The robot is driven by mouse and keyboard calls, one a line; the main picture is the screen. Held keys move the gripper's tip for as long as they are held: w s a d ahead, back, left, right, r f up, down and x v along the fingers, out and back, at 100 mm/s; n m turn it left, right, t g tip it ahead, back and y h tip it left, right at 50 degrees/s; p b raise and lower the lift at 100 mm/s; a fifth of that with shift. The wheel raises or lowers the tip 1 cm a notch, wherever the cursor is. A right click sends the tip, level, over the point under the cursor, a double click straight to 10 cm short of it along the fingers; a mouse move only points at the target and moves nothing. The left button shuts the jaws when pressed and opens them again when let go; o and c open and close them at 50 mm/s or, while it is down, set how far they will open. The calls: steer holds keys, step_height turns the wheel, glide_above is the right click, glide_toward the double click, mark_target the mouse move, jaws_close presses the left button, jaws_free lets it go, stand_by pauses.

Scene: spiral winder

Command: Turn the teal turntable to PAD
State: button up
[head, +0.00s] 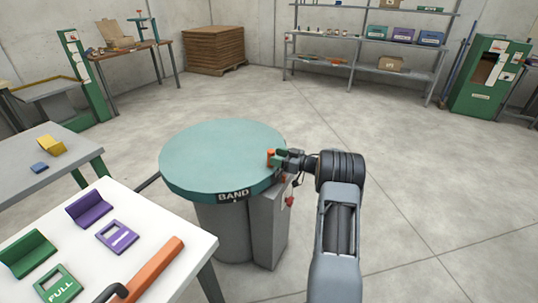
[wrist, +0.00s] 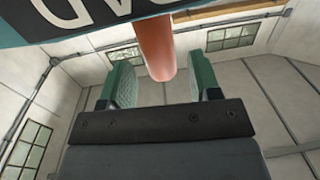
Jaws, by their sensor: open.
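The round teal turntable (head: 215,155) lies flat on a grey drum. The dark BAND label (head: 233,196) on its rim faces my body, above a small pointer mark. An upright orange peg (head: 270,157) stands at the right edge of the turntable. My gripper (head: 278,157) is beside that edge, at the peg. In the wrist view the open green-padded fingers of my gripper (wrist: 163,82) have the orange peg (wrist: 156,45) between them, with gaps showing beside it. Part of another rim label (wrist: 90,10), upside down and cut off, shows at the top left.
A white table (head: 150,205) at the lower left holds purple and green pieces and an orange-handled tool (head: 152,268). A grey box (head: 268,225) stands against the drum under my gripper. The floor to the right is clear.

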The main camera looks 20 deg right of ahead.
steer(key=v, duration=0.9)
steer(key=shift+p, duration=0.35)
steer(key=shift+d, duration=0.1)
